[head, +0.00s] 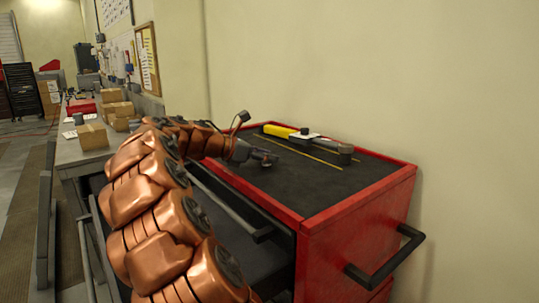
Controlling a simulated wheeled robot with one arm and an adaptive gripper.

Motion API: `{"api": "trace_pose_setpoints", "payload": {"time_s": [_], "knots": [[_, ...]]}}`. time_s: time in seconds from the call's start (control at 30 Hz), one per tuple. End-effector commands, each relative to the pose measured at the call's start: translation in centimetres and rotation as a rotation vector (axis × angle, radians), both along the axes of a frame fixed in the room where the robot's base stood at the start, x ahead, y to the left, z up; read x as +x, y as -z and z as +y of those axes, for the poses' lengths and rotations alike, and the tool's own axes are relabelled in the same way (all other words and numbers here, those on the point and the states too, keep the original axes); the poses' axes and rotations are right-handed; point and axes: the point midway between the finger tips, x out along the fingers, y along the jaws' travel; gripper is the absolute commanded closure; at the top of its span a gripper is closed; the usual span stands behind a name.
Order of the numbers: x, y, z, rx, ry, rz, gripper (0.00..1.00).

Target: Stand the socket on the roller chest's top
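The red roller chest (365,195) stands against the wall at the right, with a dark mat on its top inside a raised red rim. My copper arm reaches over from the lower left. My gripper (264,158) is over the left part of the chest's top, small and dark. Whether its fingers are open or shut on something does not show. A short dark grey cylinder (345,150), possibly the socket or a tool's head, is at the top's right rear. I cannot identify the socket with certainty.
A yellow-handled tool (282,131) lies along the top's back edge, with a small white-topped item (304,134) beside it. A black side handle (385,262) juts from the chest's right. A grey bench with cardboard boxes (92,136) stands at left. The top's front right is clear.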

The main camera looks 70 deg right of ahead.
Motion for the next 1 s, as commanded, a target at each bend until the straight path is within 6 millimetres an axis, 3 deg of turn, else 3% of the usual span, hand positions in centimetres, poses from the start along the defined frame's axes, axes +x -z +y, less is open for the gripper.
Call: {"api": "trace_pose_setpoints", "payload": {"time_s": [0.13,0.57,1.0], "knots": [[0.0,0.0,0.0,0.0,0.0,0.0,0.39],[0.1,-0.5,0.1,-0.001,-0.001,0.0,0.39],[4.7,-3.5,6.0,-0.001,-0.003,-0.002,0.39]]}}
